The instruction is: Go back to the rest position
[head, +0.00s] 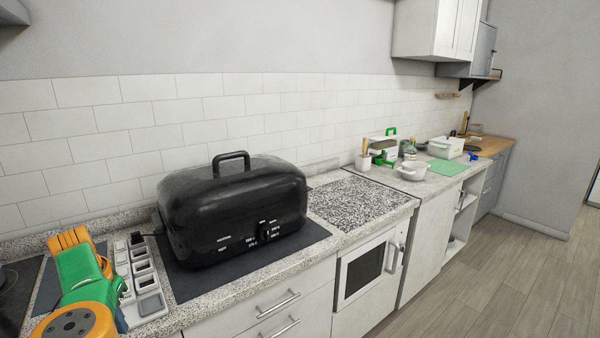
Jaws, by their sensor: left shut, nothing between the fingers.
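My left gripper (69,239) shows at the lower left, with orange fingers and a green body above the left end of the counter. Its fingers are shut and hold nothing. It is left of the grey compartment tray and apart from the black roaster. My right gripper does not show in the head view.
A black roaster (232,205) stands on a dark mat on the speckled counter (372,203). A grey compartment tray (150,305) lies right beside my left gripper. Bowls (412,170), bottles and a green board (447,167) are farther right. The wooden floor is clear.

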